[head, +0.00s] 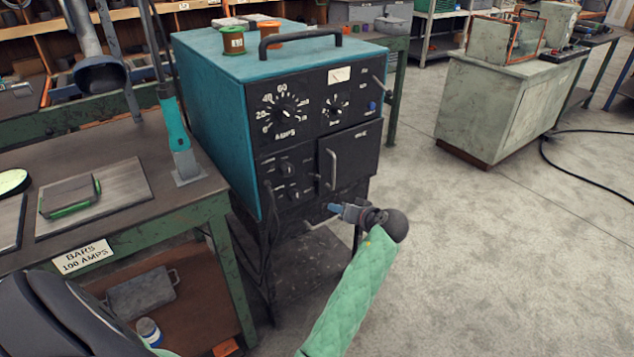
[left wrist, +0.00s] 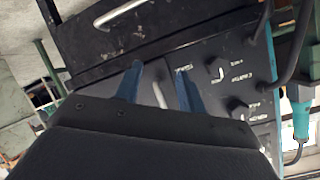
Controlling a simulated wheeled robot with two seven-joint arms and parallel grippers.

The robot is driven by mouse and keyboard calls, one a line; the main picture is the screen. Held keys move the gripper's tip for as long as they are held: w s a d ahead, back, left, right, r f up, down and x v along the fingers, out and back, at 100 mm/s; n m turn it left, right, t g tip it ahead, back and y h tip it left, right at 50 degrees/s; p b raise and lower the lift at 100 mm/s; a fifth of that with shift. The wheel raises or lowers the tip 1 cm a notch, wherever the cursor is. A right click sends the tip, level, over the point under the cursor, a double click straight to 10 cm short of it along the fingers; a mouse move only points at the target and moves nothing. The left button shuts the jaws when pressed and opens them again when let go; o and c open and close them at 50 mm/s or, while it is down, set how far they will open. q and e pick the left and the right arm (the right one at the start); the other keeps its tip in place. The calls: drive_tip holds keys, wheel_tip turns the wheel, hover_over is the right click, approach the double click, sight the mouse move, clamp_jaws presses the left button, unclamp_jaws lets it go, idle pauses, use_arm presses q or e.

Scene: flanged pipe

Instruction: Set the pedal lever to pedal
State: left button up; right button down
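The welding machine (head: 215,110) is a teal box with a black front panel. Low on the panel are two dark knobs (head: 285,168) with small white labels. They also show in the left wrist view (left wrist: 216,68). My left gripper (head: 333,208) is in front of the lower panel, at the end of a green padded sleeve. In the left wrist view its two blue fingers (left wrist: 158,82) are spread apart. A thin pale metal lever (left wrist: 160,95) shows between them; I cannot tell whether they touch it. The lever's labels are too blurred to read. My right gripper is not in view.
A door with a metal handle (head: 332,170) is right of the knobs. Dark cables hang below the panel's left side. A green-framed workbench (head: 130,215) stands close on the left. Open concrete floor (head: 500,260) lies to the right.

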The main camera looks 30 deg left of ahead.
sight(317, 176)
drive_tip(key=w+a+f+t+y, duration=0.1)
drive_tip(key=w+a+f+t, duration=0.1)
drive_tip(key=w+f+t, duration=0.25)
use_arm(q)
drive_tip(key=shift+w+a+r+n+g+y+p, duration=0.1)
drive_tip(key=shift+a+r+n+g+y+p, duration=0.25)
drive_tip(key=shift+a+r+n+y, duration=1.2)
drive_tip(key=shift+s+a+r+n+g+y+p, duration=0.1)
drive_tip(key=shift+a+r+n+g+y+p, duration=0.3)
drive_tip(key=shift+a+r+n+y, duration=1.15)
drive_tip(key=shift+w+a+r+n+g+y+p, duration=0.1)
drive_tip(key=shift+a+r+n+g+y+p, duration=0.25)
drive_tip(key=shift+a+r+n+y, duration=1.15)
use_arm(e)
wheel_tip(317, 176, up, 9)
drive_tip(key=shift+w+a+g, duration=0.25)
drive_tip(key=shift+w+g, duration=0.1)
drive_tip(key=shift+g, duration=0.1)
use_arm(q)
drive_tip(key=shift+d+f+n+y, duration=0.25)
drive_tip(key=shift+f+n+y, duration=0.2)
drive_tip(key=shift+f, duration=0.2)
clamp_jaws()
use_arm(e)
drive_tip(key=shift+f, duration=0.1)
